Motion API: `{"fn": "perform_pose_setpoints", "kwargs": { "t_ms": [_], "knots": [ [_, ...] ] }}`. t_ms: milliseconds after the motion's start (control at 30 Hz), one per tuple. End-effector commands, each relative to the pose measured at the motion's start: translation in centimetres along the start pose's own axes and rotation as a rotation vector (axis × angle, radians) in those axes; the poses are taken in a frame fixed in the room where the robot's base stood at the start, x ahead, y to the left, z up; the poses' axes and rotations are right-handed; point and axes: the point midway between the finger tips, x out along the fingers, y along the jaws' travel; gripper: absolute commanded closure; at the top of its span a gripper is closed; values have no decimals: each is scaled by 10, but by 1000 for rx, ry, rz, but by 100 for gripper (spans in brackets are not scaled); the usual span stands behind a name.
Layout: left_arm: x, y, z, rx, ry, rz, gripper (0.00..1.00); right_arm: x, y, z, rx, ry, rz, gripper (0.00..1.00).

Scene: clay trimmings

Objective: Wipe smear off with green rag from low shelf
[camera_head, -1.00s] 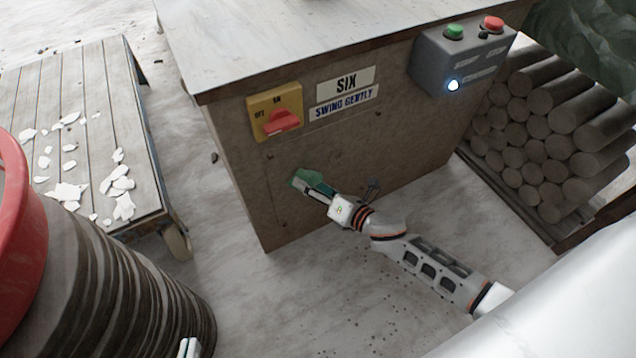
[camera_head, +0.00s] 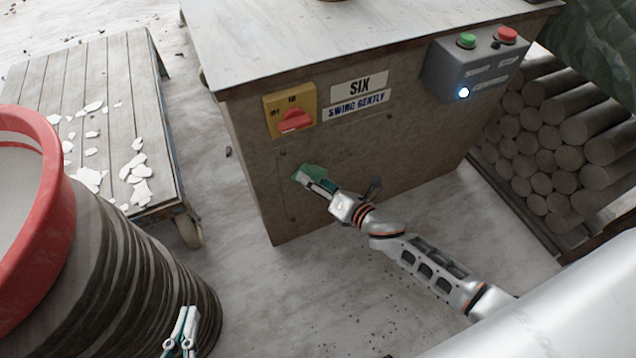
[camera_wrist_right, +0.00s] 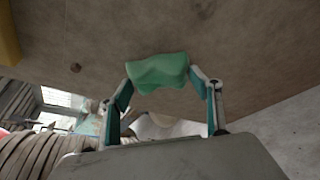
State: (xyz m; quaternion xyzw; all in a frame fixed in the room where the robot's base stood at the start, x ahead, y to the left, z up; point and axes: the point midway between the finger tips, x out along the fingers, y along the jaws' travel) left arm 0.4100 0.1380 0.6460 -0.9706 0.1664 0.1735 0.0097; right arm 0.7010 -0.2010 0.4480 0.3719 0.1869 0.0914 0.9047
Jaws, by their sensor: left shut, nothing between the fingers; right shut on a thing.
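The green rag (camera_head: 311,172) is held in my right gripper (camera_head: 318,183), against or just in front of the brown cabinet front (camera_head: 400,125), below the red switch. In the right wrist view the rag (camera_wrist_right: 158,72) is bunched between the two fingertips, with the cabinet panel behind it. My right gripper is shut on it. I cannot tell for sure whether the rag touches the panel. No smear can be made out; the rag may cover it. My left gripper (camera_head: 180,340) is shut and empty at the bottom edge, in front of the ribbed barrel. No low shelf can be made out.
A yellow plate with a red switch (camera_head: 295,120) and a grey button box (camera_head: 470,65) are on the cabinet. A wheeled plank cart (camera_head: 35,120) with white shards stands left. A red-rimmed barrel (camera_head: 120,270) is front left. Stacked logs (camera_head: 540,140) are right.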

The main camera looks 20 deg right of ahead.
Motion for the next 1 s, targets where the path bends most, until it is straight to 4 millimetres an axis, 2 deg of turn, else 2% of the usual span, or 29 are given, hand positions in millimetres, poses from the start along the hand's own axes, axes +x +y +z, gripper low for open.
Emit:
{"fn": "perform_pose_setpoints", "kwargs": {
  "t_ms": [1000],
  "knots": [
    [0, 0, 8, -4, -13, 1, 100, -17, -44, 41, -2, -3, -2, 54]
  ]
}}
